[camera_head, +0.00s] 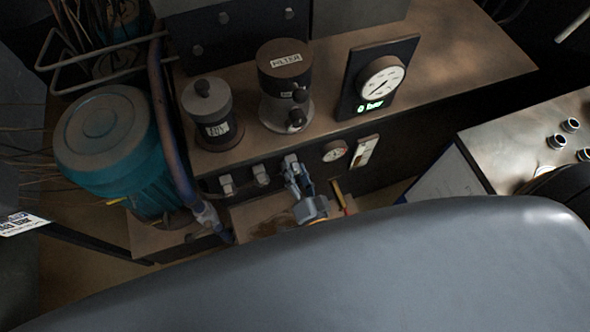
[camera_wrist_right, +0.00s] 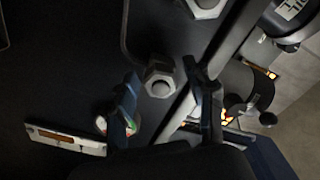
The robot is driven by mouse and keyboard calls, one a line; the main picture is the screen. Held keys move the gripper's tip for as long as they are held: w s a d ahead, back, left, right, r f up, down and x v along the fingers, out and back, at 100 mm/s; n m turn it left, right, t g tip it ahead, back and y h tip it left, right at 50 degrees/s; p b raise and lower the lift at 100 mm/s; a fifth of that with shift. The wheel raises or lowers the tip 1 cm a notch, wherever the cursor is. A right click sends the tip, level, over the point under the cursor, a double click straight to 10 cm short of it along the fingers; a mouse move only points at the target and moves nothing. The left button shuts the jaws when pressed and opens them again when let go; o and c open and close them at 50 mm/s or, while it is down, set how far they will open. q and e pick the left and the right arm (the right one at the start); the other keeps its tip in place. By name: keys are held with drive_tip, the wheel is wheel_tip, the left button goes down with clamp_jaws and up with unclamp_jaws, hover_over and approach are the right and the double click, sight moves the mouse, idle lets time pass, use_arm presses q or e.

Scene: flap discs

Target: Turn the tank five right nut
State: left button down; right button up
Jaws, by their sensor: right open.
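A row of metal hex nuts sits on the dark front face of the bench. In the right wrist view this nut (camera_wrist_right: 159,79) shows ahead, between the two fingers of my right gripper (camera_wrist_right: 164,92). The gripper is open, and I see no clear contact with the nut. Another nut (camera_head: 260,175) is to its left, and a further nut (camera_head: 227,185) beyond that. No label naming tank five is readable. My left gripper is not in view.
A filter canister (camera_head: 284,68), a dark canister (camera_head: 207,98) and a dial gauge (camera_head: 381,78) stand on the bench top. A teal tank (camera_head: 110,150) and hose (camera_head: 165,120) are left.

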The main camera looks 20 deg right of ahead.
drive_tip(key=s, duration=1.2)
drive_tip(key=shift+d, duration=0.2)
